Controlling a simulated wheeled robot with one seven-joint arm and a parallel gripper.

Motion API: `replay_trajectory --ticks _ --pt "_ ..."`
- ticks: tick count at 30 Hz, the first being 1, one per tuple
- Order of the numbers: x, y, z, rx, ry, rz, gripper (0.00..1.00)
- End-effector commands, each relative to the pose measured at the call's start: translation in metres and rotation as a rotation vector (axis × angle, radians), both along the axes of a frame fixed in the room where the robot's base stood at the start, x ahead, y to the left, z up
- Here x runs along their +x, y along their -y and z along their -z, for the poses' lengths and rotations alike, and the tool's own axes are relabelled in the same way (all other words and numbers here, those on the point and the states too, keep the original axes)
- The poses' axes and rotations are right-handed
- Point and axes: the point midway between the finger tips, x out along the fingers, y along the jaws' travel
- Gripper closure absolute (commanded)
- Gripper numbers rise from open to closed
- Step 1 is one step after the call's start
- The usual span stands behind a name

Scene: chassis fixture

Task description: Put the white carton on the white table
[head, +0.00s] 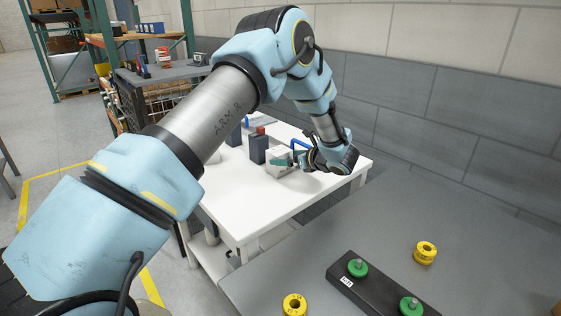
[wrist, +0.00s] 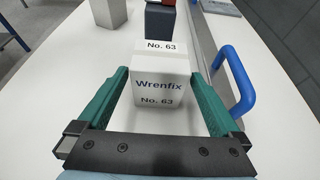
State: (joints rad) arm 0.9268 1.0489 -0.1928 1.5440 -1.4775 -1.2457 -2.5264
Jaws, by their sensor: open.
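The white carton (wrist: 162,92), lettered "Wrenfix No. 63", stands upright on the white table (wrist: 75,82). In the head view the carton (head: 279,165) is on the far part of the white table (head: 240,203), partly hidden by my gripper. My gripper (wrist: 160,73) is open, with one green finger on each side of the carton. A narrow gap seems to show by the fingers, but I cannot tell whether either one touches it. In the head view my gripper (head: 298,160) reaches in from the right, low over the table.
A dark container (head: 258,149) stands just behind the carton. A grey block (wrist: 107,12) stands farther back. A blue handle (wrist: 238,82) is close to the right finger. A black fixture (head: 385,292) with green knobs and yellow rings (head: 425,252) occupy the near grey bench.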

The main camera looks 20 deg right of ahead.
Motion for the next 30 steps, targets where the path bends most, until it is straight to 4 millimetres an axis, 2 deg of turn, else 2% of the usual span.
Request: replay_trajectory --ticks 3,9,15,20,23,25,28,30 --pt "-0.024 0.008 -0.007 -0.002 0.001 0.003 0.00" --pt "-0.056 0.017 -0.022 -0.001 0.001 0.001 0.00" --pt "-0.070 0.020 -0.029 0.000 0.001 -0.001 0.00" --pt "-0.072 0.020 -0.031 0.001 0.001 -0.001 0.00" --pt "-0.064 0.018 -0.034 0.019 -0.006 0.022 0.00" --pt "-0.048 0.013 -0.043 0.070 -0.021 0.086 0.00" --pt "-0.012 -0.002 -0.063 0.226 -0.060 0.265 0.00" --pt "0.014 -0.021 -0.079 0.399 -0.091 0.440 0.00"
